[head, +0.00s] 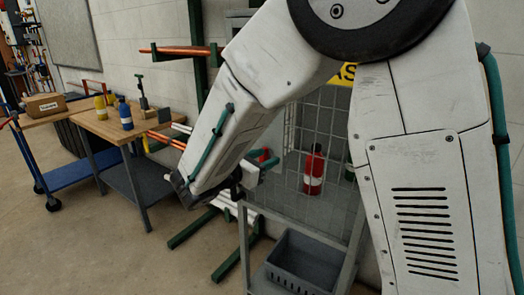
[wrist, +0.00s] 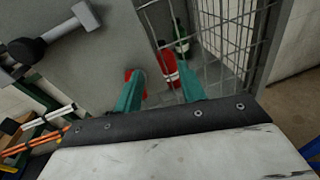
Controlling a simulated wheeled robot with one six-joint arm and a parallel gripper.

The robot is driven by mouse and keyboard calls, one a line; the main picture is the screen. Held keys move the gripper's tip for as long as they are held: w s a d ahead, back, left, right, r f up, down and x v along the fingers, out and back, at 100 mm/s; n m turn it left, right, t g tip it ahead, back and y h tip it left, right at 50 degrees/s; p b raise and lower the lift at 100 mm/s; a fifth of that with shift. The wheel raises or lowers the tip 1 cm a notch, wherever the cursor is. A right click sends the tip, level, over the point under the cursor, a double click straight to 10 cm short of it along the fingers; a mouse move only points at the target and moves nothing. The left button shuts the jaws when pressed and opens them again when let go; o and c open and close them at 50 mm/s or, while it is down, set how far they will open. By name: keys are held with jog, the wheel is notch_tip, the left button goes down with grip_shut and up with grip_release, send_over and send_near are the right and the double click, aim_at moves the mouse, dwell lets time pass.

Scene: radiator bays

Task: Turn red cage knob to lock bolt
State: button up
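The red cage knob (head: 264,155) shows as a small red part at the left side of the wire cage (head: 325,125), close to my gripper (head: 252,172). In the wrist view my gripper (wrist: 160,68) has two teal fingers set apart, with nothing held between them. A red part, seemingly the knob (wrist: 128,75), shows just behind the left fingertip and is partly hidden by it. I cannot tell whether they touch. The bolt cannot be made out.
Inside the cage stands a red bottle (head: 314,170) with a white band; a green bottle (wrist: 180,38) is beside it. A grey bar with a black end (wrist: 55,38) projects at upper left. A dark crate (head: 302,262) sits below.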

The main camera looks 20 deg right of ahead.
aim_at(265, 156)
jog(key=w+a+f+n+t, duration=0.2)
jog(key=w+a+n+t, duration=0.1)
jog(key=a, duration=0.1)
jog(key=x, duration=0.7)
jog(key=shift+w+d+r, duration=0.15)
jog(key=shift+d, duration=0.15)
grip_shut()
